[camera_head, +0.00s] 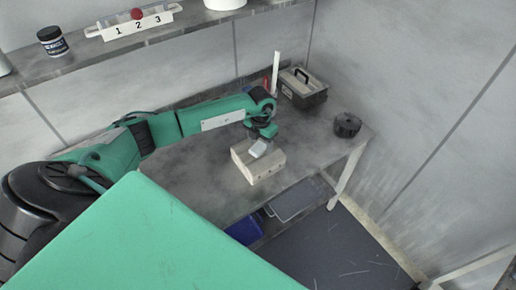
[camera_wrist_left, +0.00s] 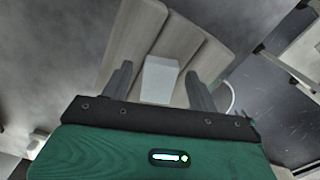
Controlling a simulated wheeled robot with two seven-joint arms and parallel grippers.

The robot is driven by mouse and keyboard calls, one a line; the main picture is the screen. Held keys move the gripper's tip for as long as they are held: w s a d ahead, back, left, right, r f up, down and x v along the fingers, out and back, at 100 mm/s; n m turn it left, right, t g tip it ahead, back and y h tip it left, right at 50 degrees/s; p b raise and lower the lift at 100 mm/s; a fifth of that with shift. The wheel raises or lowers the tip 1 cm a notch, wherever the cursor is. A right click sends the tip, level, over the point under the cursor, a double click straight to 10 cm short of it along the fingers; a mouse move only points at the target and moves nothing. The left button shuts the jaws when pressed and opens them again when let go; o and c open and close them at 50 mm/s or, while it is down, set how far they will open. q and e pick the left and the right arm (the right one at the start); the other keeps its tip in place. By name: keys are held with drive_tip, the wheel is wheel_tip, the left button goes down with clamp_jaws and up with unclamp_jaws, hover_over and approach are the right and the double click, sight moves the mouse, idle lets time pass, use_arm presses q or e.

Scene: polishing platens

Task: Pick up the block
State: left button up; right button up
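The block (camera_wrist_left: 160,80) is small and pale grey-white. In the head view the block (camera_head: 258,149) shows at the top of a light wooden box (camera_head: 262,170) on the workbench. In the wrist view the wooden box (camera_wrist_left: 125,42) shows as pale boards behind the block. My left gripper (camera_wrist_left: 160,88) is open, with one dark finger on each side of the block and a gap on both sides. In the head view my left gripper (camera_head: 262,138) is right at the block, and its fingers are hard to make out. My right gripper is not in view.
The grey workbench (camera_head: 210,180) has free room left of the box. A dark toolbox (camera_head: 302,88) and a black round part (camera_head: 347,125) stand to the right. A blue bin (camera_head: 244,230) and a grey tray (camera_head: 294,202) are below. A shelf (camera_head: 90,50) runs along the wall.

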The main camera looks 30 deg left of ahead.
use_arm(q)
drive_tip(key=c, duration=1)
drive_tip(key=shift+r, duration=0.1)
